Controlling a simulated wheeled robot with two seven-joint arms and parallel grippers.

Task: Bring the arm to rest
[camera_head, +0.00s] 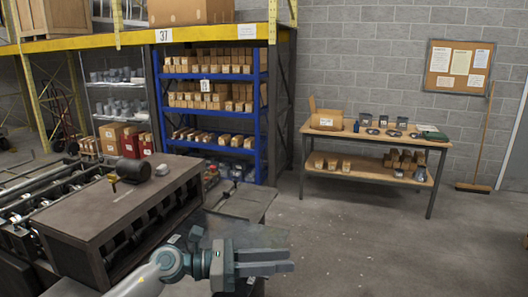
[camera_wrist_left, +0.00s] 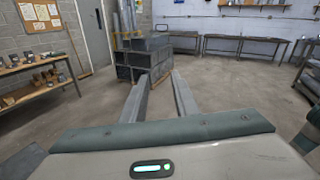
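My left gripper (camera_head: 291,261) shows at the bottom centre of the head view, held out to the right above the floor. In the left wrist view its two long fingers stand apart with a gap between them (camera_wrist_left: 159,82). It is open and nothing is held. My left arm comes in from the lower left.
A dark roll-forming machine (camera_head: 125,205) stands at the left, with a grey surface (camera_head: 245,203) close beyond my gripper. A wooden workbench (camera_head: 440,146) stands by the back wall. Stacked grey ducts (camera_wrist_left: 143,60) show ahead in the wrist view.

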